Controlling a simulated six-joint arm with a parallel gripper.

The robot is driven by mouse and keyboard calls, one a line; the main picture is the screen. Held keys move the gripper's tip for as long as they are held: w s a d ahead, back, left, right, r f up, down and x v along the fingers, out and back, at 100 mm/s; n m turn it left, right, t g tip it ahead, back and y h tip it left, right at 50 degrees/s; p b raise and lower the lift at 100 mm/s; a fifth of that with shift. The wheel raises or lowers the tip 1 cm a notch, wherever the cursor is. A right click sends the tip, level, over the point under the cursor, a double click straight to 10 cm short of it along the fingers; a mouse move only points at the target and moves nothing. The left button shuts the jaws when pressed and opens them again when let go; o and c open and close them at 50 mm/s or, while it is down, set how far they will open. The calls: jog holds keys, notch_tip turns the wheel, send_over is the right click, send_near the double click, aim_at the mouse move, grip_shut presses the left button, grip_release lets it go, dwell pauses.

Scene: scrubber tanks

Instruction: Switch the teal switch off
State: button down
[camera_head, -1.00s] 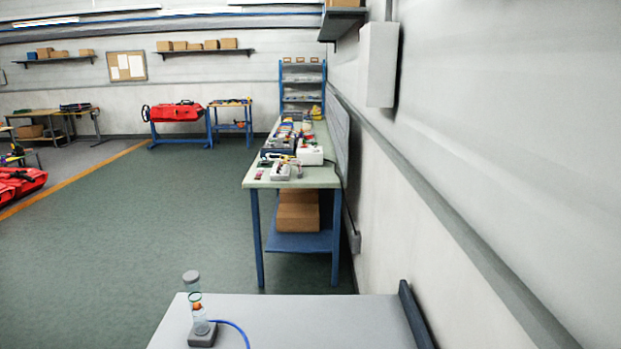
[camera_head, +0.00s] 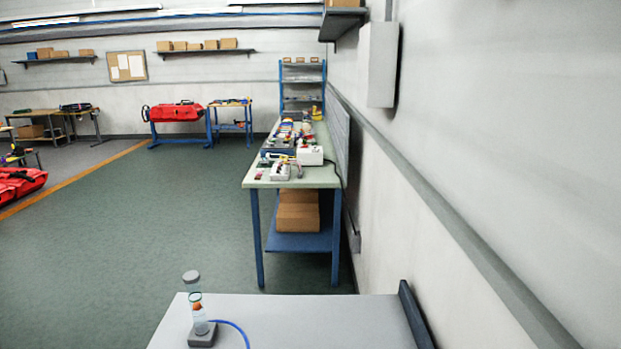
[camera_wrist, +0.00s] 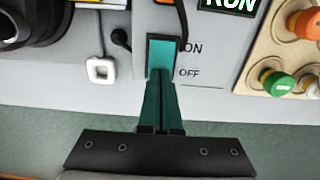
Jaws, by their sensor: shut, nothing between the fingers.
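The teal switch (camera_wrist: 161,52) is in the upper middle of the wrist view, set in a grey panel face. The label ON is beside its upper end and OFF beside its lower end. I cannot tell which way its rocker is tilted. My gripper (camera_wrist: 160,78) is shut and empty. Its dark green fingers come up from the dark plate below, and their tips overlap the lower end of the switch, on the OFF side. Whether they touch it is not clear. The head view shows neither my gripper nor a recognisable teal switch.
In the wrist view, a white square fitting (camera_wrist: 101,70) is left of the switch. A green-lit RUN display (camera_wrist: 228,5) is upper right. A beige plate (camera_wrist: 264,50) with orange and green knobs is at right. The head view shows a long workbench (camera_head: 318,176) along the wall.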

jog(key=shift+f, duration=0.15)
jog(key=shift+r, duration=3.55)
jog(key=w+d+r+m, duration=0.4)
jog(key=w+d, duration=0.1)
jog(key=d, duration=0.3)
jog(key=w+d+r+m, duration=0.4)
jog(key=w+d, duration=0.2)
jog(key=d, duration=0.2)
jog(key=s+d+r+m+y, duration=0.1)
jog(key=s+d+r+m, duration=0.15)
jog(key=d+m, duration=0.95)
jog(key=s+d+m, duration=0.3)
jog(key=s+d, duration=0.3)
jog(key=d, duration=0.4)
jog(key=shift+f+m+y, duration=0.3)
jog(key=shift+y, duration=0.1)
